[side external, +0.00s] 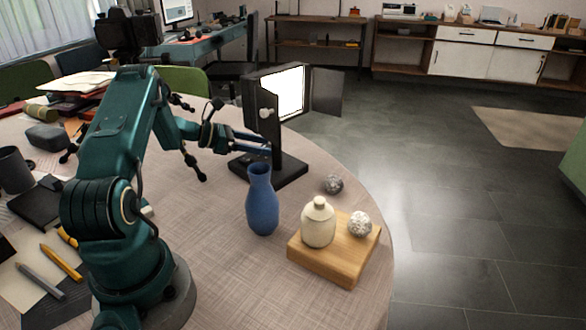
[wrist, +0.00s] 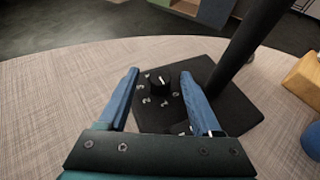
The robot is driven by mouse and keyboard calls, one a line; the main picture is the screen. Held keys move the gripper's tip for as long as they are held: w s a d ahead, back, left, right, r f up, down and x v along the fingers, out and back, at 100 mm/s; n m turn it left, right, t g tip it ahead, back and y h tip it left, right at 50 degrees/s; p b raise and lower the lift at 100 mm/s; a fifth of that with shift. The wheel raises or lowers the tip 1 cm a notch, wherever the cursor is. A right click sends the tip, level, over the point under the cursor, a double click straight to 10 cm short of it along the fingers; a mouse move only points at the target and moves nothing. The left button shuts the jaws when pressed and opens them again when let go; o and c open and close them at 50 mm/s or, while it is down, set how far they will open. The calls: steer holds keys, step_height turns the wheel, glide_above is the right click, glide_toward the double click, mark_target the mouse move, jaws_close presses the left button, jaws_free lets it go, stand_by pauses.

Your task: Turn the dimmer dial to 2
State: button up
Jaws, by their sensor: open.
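The dimmer dial (wrist: 159,84) is a small black knob with a white mark on top, on the lamp's dark base (wrist: 205,110). Pale digits ring part of it; the 2 (wrist: 146,99) is at its lower left in the wrist view. The white mark points roughly away from my gripper; the exact reading is unclear. My gripper (wrist: 159,75) is open, its blue fingers on either side of the dial, with gaps showing. In the side view my gripper (side external: 268,143) is over the base of the lit panel lamp (side external: 291,92), and the dial is hidden.
The lamp's black post (wrist: 248,45) rises close to my right finger in the wrist view. A blue vase (side external: 262,203) stands in front of the base. A wooden board (side external: 335,268) carries a cream jar (side external: 318,222) and a speckled ball (side external: 360,224). A dark ball (side external: 333,184) lies nearby.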

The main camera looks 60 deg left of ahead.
steer(key=shift+d+n+y, duration=0.2)
steer(key=shift+n+y, duration=0.85)
steer(key=shift+y, duration=0.2)
steer(key=shift+d+n+y, duration=0.2)
steer(key=shift+n+y, duration=0.85)
steer(key=shift+y, duration=0.2)
steer(key=v, duration=0.5)
steer(key=shift+a+r, duration=0.2)
steer(key=shift+r, duration=0.05)
steer(key=w+a+r+m+y, duration=0.2)
steer(key=w+r+m, duration=0.1)
steer(key=r, duration=0.5)
steer(key=w+a+r+m+y, duration=0.2)
steer(key=w+r+m, duration=0.1)
steer(key=r, duration=0.4)
steer(key=d+r+m, duration=0.2)
steer(key=d+r, duration=0.1)
steer(key=r, duration=0.1)
steer(key=w+d+r+m+t+h, duration=0.1)
steer(key=d+r+m, duration=0.2)
steer(key=d+r, duration=0.1)
steer(key=w+d+r+m+t+h, duration=0.1)
steer(key=d+r+m, duration=0.1)
steer(key=d+r, duration=0.2)
steer(key=shift+w+d+r+m, duration=0.25)
steer(key=shift+r+m, duration=0.05)
steer(key=shift+r, duration=0.35)
steer(key=shift+d+r+m, duration=0.3)
steer(key=shift+d+m, duration=0.2)
steer(key=shift+d, duration=0.3)
